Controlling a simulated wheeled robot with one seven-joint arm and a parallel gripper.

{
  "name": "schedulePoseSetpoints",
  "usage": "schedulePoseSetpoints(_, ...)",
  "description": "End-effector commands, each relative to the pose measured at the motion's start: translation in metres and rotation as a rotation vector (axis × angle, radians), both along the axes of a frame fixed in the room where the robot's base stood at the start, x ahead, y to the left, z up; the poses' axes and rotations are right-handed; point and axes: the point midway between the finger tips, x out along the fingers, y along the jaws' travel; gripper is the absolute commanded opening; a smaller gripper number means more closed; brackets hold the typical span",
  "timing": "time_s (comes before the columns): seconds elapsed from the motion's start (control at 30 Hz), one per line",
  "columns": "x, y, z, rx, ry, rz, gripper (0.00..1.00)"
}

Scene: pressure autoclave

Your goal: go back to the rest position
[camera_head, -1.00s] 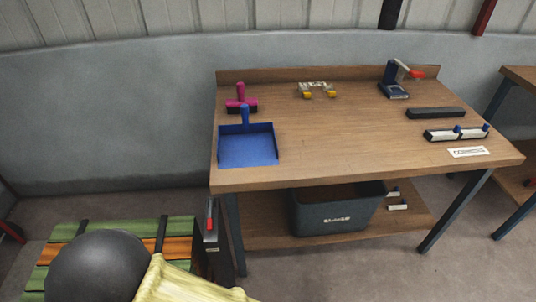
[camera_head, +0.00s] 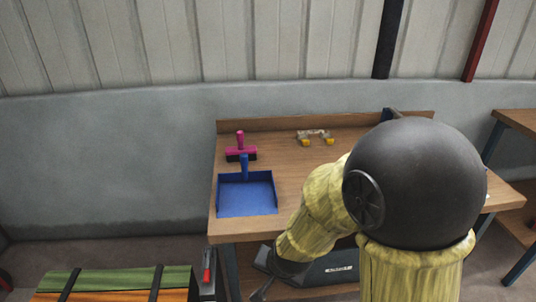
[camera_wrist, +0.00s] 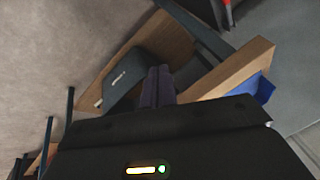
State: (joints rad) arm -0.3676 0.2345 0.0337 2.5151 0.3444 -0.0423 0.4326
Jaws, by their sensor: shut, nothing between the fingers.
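My gripper (camera_head: 260,293) is low in front of the workbench at the bottom of the head view, on the end of my yellow-sleeved arm. Its fingers are small and partly cut off there. In the wrist view my gripper (camera_wrist: 158,76) points toward the bench's lower shelf and the floor. Its fingers are together with nothing between them.
The wooden workbench (camera_head: 290,165) holds a blue dustpan (camera_head: 247,198), a pink-handled brush (camera_head: 240,150) and a yellow-and-metal part (camera_head: 315,136). A dark bin (camera_wrist: 125,78) sits on the lower shelf. A green-and-orange striped box (camera_head: 115,283) stands left.

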Motion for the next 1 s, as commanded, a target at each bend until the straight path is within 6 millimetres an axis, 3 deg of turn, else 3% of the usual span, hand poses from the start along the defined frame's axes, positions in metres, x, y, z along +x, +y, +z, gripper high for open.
schedulePoseSetpoints(0.03,-0.001,-0.021,0.008,-0.031,0.005,0.034,0.0)
schedulePoseSetpoints(0.2,-0.016,-0.072,0.022,-0.133,0.05,0.168,0.0)
schedulePoseSetpoints(0.57,-0.052,-0.143,0.041,-0.278,0.137,0.34,0.0)
schedulePoseSetpoints(1.0,-0.051,-0.141,0.108,-0.276,0.138,0.345,0.0)
